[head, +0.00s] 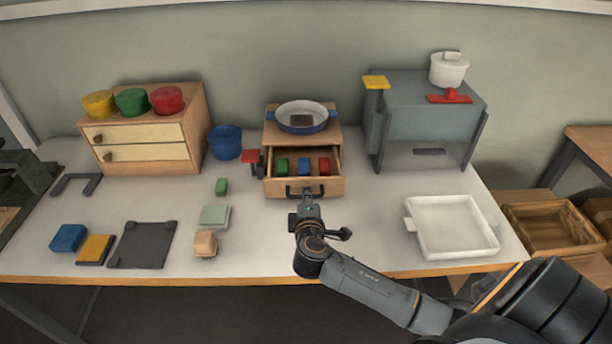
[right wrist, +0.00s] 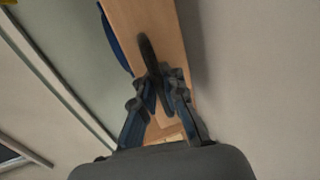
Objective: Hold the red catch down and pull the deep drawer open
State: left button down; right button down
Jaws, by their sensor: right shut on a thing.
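The small wooden cabinet (head: 334,134) stands mid-table with its drawer (head: 270,186) pulled out toward me. Green, blue and red blocks lie inside the drawer. The red catch (head: 251,156) sits on a dark lever at the cabinet's left side; whether it is pressed down I cannot tell. My right gripper (head: 303,197) is at the drawer front, shut on the dark handle (head: 291,188). The right wrist view shows the fingers (right wrist: 164,84) on either side of the dark handle (right wrist: 149,55) against the wooden front. My left gripper is not in view.
A blue-rimmed pan (head: 302,127) rests on the cabinet. A blue pot (head: 225,142) stands to the left, and a grey stand (head: 410,127) to the right. A white tray (head: 447,258) lies at the front right. The table before the drawer is mostly clear.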

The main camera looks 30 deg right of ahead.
jog(key=shift+v, duration=0.9)
jog(key=shift+s+a+f, duration=0.15)
jog(key=shift+s+f, duration=0.05)
jog(key=shift+s+a, duration=0.15)
jog(key=shift+s, duration=0.05)
jog(key=c, duration=1.4)
grip_release()
jog(key=shift+c, duration=0.2)
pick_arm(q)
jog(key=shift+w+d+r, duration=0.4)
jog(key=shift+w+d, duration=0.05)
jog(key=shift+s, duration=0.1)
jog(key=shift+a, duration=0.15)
pick_arm(e)
jog(key=v, duration=1.2)
